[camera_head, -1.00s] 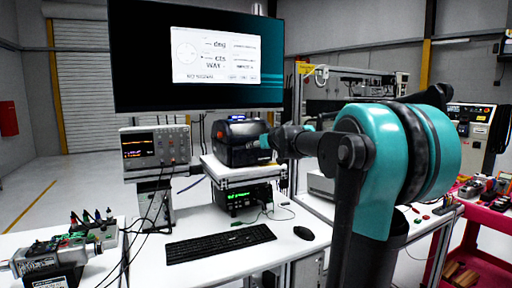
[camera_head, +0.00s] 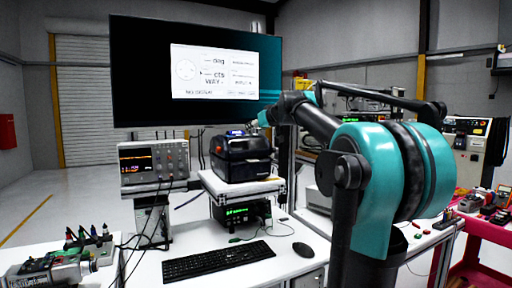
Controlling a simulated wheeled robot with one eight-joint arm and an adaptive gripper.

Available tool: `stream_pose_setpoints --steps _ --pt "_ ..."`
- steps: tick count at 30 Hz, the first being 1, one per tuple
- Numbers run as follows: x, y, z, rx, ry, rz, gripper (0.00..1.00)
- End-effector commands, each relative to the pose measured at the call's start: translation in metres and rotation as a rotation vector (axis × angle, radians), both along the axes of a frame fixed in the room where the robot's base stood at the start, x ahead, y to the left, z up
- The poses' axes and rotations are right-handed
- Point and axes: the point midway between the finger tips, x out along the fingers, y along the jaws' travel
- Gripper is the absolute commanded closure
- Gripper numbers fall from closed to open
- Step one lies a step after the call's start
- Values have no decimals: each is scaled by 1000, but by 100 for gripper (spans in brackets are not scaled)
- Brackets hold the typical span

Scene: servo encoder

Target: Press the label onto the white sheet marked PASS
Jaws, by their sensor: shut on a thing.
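My arm reaches from the right toward the black printer (camera_head: 240,158), which stands on a small white platform. The tip of my gripper (camera_head: 254,127) shows only as a small shape at the arm's far end, just above the printer's top right. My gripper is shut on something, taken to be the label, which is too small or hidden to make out. The white sheet marked PASS cannot be made out in this view.
A large monitor (camera_head: 150,75) hangs behind the bench. An oscilloscope (camera_head: 153,163) stands left of the printer. A keyboard (camera_head: 218,261) and mouse (camera_head: 302,249) lie in front. A motor with cables (camera_head: 60,270) sits at lower left.

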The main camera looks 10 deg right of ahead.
Motion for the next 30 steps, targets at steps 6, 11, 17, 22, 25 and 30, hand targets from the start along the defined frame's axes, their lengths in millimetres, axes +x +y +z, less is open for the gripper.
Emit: stream_pose_setpoints --steps 6,11,17,22,25,30 --pt "0 0 44 0 0 0 62" --pt "0 0 59 0 0 0 62" --pt "0 0 65 0 0 0 62" --pt "0 0 64 0 0 0 62" --pt "0 0 64 0 0 0 62" --pt "0 0 64 0 0 0 62"
